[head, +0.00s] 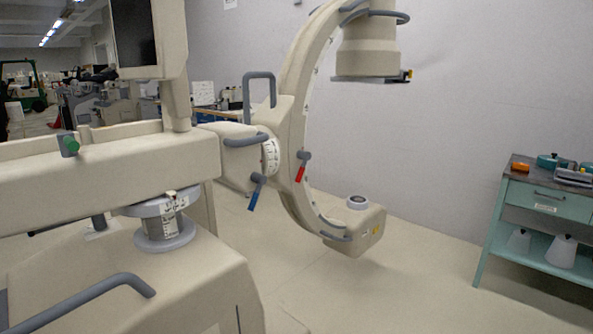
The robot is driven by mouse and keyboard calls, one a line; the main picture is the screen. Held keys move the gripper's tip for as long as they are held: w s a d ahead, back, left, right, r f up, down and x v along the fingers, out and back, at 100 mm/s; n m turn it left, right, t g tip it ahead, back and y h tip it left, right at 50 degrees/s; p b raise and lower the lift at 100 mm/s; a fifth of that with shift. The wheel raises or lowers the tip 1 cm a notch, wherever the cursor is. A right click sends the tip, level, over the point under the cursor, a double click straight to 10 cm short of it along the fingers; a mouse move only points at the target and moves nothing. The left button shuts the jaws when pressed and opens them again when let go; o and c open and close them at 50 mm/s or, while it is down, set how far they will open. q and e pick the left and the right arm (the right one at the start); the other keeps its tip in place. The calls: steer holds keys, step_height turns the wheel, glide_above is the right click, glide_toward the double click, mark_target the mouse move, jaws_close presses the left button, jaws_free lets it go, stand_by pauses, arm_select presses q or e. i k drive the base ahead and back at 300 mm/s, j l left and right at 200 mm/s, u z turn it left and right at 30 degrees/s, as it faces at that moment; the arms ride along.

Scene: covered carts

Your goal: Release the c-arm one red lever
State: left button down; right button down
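The c-arm (294,92) is a large cream C-shaped frame in the middle of the head view, joined to a cream cart body on the left. Its red lever (301,172) hangs from a grey pivot on the side of the curved frame, tilted slightly, with its tip down and to the left. A blue lever (254,197) hangs to its left and lower, below a white graduated dial. Neither of my grippers shows in the head view.
The cream cart (110,175) with a grey handle fills the left front. A teal trolley (545,200) stands at the right. The floor between the c-arm and the trolley is clear.

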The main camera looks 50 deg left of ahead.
mark_target(306, 156)
steer(key=i+u, duration=0.35)
steer(key=i+l+u, duration=0.15)
steer(key=i+u, duration=0.25)
steer(key=i+l+u, duration=0.35)
steer(key=i, duration=0.15)
steer(key=i+u, duration=0.25)
steer(key=u, duration=0.2)
steer(key=i+l+u, duration=0.15)
steer(key=u, duration=0.3)
steer(key=i+l+u, duration=0.25)
steer(key=u, duration=0.25)
steer(key=i+l+u, duration=0.25)
steer(key=u, duration=0.2)
steer(key=i+l+u, duration=0.1)
steer(key=l+u, duration=0.35)
